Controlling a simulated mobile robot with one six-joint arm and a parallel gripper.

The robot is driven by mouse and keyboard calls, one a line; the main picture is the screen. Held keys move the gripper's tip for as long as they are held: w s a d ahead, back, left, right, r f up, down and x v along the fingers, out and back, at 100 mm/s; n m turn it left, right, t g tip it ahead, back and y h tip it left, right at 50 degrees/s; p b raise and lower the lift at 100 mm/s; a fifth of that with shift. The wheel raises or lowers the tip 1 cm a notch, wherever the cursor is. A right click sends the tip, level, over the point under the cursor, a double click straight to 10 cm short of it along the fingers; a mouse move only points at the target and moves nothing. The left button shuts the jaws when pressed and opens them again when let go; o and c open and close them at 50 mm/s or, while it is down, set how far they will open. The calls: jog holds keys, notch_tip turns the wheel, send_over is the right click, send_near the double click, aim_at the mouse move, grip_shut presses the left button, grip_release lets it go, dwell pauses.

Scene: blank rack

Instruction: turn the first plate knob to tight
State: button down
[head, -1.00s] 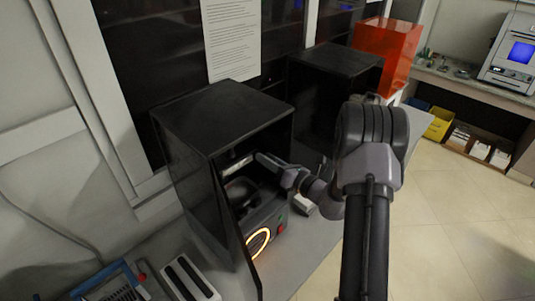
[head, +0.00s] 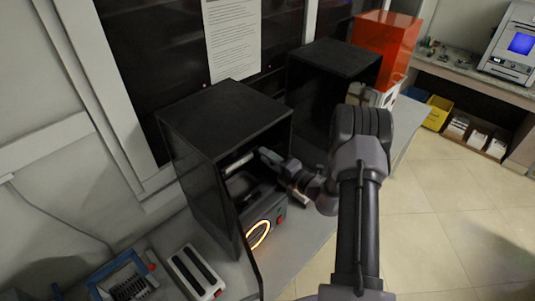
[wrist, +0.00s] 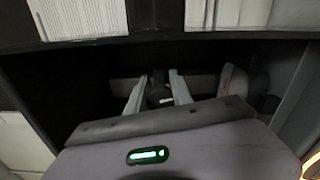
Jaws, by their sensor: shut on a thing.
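In the wrist view, the two pale fingers of my gripper (wrist: 157,88) stand either side of a small dark knob (wrist: 158,98) and are shut on it. The knob's marking and turn angle are too dark to read. In the head view, my gripper (head: 265,156) reaches through the open front of the near black cabinet (head: 226,118). There it is above a dark device (head: 262,215) with a glowing orange ring and a red button on its front. The knob cannot be made out in the head view.
The cabinet's walls and top enclose my gripper closely. A second black cabinet (head: 335,62) and an orange box (head: 388,42) stand farther back. A white device with dark slots (head: 192,275) and a blue-framed rack (head: 122,280) lie on the bench at the front. The floor at right is clear.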

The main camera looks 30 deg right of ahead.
jog(key=shift+m+p, duration=0.3)
jog(key=shift+m, duration=0.3)
jog(key=c, duration=1.2)
grip_release()
jog(key=shift+o, duration=0.2)
jog(key=v, duration=1.7)
jog(key=shift+s+b, duration=0.2)
jog(key=shift+b, duration=0.2)
